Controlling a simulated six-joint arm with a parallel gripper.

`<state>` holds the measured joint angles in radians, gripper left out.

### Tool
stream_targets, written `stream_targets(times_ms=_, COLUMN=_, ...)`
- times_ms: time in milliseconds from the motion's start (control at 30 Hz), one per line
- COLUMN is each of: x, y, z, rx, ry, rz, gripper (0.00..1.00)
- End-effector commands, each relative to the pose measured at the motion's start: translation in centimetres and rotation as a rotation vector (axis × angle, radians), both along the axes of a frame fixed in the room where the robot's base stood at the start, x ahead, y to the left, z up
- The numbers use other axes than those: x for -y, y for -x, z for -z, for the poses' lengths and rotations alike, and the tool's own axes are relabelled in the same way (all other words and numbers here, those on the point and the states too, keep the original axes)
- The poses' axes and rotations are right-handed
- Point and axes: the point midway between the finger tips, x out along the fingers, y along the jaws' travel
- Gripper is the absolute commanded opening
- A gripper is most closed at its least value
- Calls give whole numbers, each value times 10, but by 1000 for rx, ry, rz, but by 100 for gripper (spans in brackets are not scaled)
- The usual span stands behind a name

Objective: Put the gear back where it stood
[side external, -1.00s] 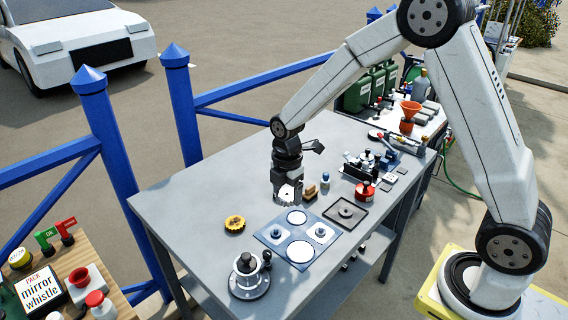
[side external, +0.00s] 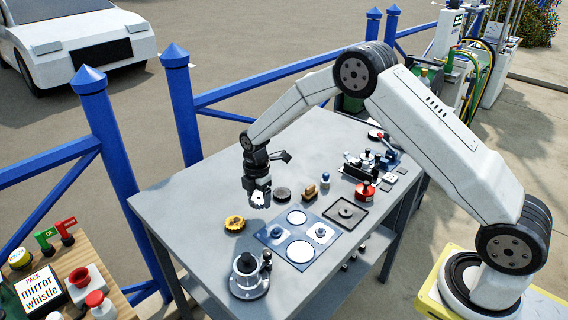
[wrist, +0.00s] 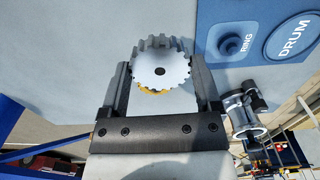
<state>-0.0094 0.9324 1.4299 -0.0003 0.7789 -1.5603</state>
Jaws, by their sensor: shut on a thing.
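My gripper (side external: 259,197) is above the grey table, shut on a silver-white toothed gear (side external: 259,200). In the wrist view the same gear (wrist: 160,70) sits between the two fingers, its flat face with a dark centre hole toward the camera. A yellow gear (side external: 235,223) lies on the table below and left of my gripper. In the wrist view a yellow sliver (wrist: 153,92) shows behind the held gear, the rest hidden. A dark round piece (side external: 283,194) lies on the table just right of my gripper. The gap under the held gear is hard to judge.
A blue mat (side external: 268,238) with white discs and pegs lies right of the yellow gear; the wrist view shows its RING and DRUM labels. A grey round fixture (side external: 248,278) stands at the front. The table's left is clear.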

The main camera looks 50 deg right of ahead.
Motion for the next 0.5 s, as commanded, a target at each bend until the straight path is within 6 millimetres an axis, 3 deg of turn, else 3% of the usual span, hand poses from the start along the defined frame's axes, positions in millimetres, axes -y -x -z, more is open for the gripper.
stream_targets(times_ms=500, x=0, y=-10, z=12, rx=0, ry=0, rz=0, gripper=11)
